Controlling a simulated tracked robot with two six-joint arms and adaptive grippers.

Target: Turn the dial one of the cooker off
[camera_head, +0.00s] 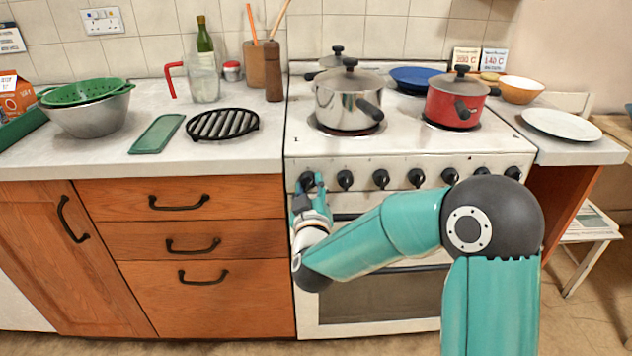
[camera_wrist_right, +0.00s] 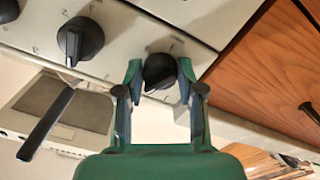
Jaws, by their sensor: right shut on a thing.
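The white cooker (camera_head: 400,145) has a row of black dials along its front panel. My right gripper (camera_head: 309,184) is at the leftmost dial (camera_head: 306,179). In the right wrist view, the two green fingers of my right gripper (camera_wrist_right: 159,80) are on either side of this black dial (camera_wrist_right: 159,71), shut on it. The dial is still on the panel, and the fingers partly cover its sides. The second dial (camera_wrist_right: 80,41) is beside it and free; it also shows in the head view (camera_head: 345,180). My left gripper is not in view.
A steel pot (camera_head: 345,103) and a red pot (camera_head: 452,106) stand on the hob. The oven door handle (camera_wrist_right: 45,124) is below the dials. Wooden drawers (camera_head: 185,240) adjoin the cooker on the left. A white plate (camera_head: 562,124) lies at the right.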

